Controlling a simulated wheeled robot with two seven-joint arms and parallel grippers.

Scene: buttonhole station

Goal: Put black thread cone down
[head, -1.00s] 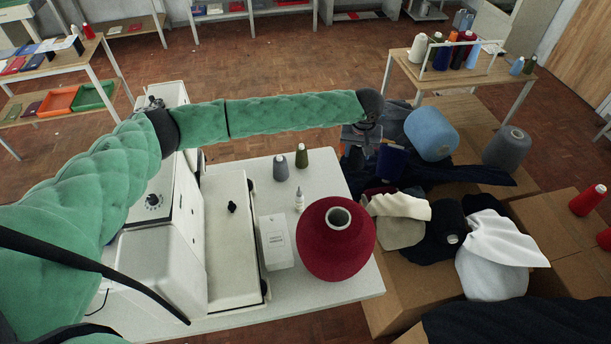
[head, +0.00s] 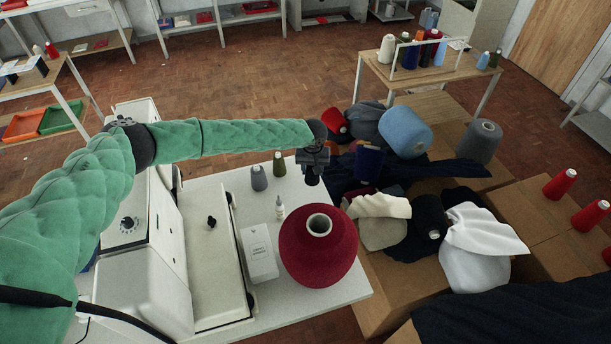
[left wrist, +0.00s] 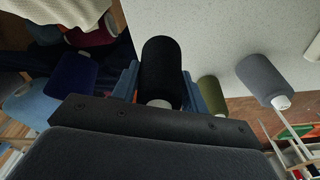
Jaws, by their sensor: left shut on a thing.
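My left gripper (head: 313,163) is shut on a black thread cone (head: 312,178), at the back right part of the white table (head: 205,190). In the left wrist view the black thread cone (left wrist: 162,72) sits between the blue fingers of my left gripper (left wrist: 160,88), with the white tabletop (left wrist: 215,25) behind it. I cannot tell whether its base touches the table. A grey cone (head: 259,178) and an olive cone (head: 279,164) stand on the table to its left. My right gripper is not in view.
A big dark red cone (head: 318,255), a white box (head: 259,254) and a small white bottle (head: 279,208) stand on the table.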

